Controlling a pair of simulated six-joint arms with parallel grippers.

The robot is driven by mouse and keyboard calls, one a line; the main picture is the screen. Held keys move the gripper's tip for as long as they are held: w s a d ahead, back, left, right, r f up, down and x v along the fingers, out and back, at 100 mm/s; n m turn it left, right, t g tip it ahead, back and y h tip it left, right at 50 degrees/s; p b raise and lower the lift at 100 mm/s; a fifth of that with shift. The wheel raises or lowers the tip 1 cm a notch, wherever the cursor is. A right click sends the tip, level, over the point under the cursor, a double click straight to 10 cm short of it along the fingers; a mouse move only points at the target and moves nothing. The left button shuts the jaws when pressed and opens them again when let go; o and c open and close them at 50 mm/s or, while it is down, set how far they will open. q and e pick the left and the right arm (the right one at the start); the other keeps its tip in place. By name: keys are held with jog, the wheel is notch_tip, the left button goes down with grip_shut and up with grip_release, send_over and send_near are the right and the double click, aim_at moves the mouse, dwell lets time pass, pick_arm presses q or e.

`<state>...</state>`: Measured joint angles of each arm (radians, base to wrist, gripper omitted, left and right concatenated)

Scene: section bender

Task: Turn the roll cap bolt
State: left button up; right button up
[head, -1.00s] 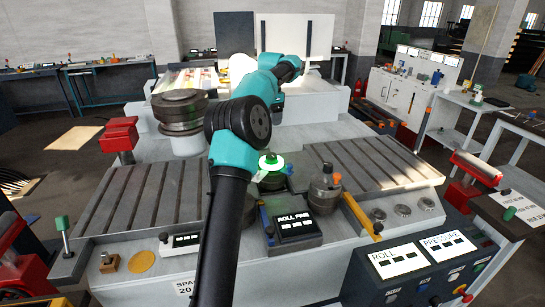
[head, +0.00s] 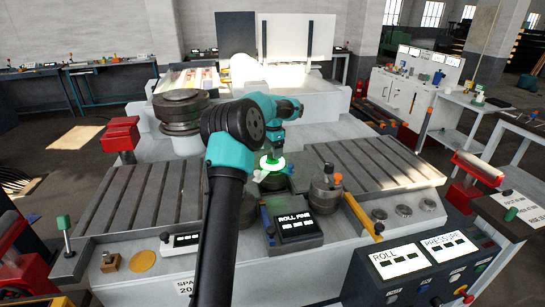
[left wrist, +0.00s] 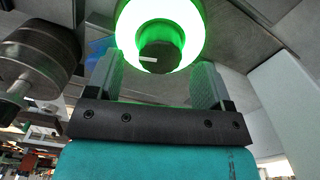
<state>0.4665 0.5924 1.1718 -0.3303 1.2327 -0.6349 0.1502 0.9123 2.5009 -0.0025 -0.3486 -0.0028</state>
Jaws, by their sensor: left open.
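The roll cap bolt (left wrist: 155,57) is a dark round knob with a white mark, at the middle of a glowing green ring (left wrist: 185,15) in the left wrist view. In the head view the glowing ring (head: 271,162) sits on a roll in the middle of the machine. My left gripper (head: 272,152) is right above it, pointing down. In the left wrist view its two fingers (left wrist: 155,80) are apart, one on each side of the bolt. I cannot tell whether they touch it. My right gripper is not in view.
A stacked dark roll (head: 182,110) stands at the back left. The ROLL FINE box (head: 295,224) is in front. Slotted plates (head: 370,160) flank the middle.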

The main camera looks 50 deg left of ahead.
pick_arm(q)
jog(key=shift+f, duration=1.55)
jog(key=c, duration=0.9)
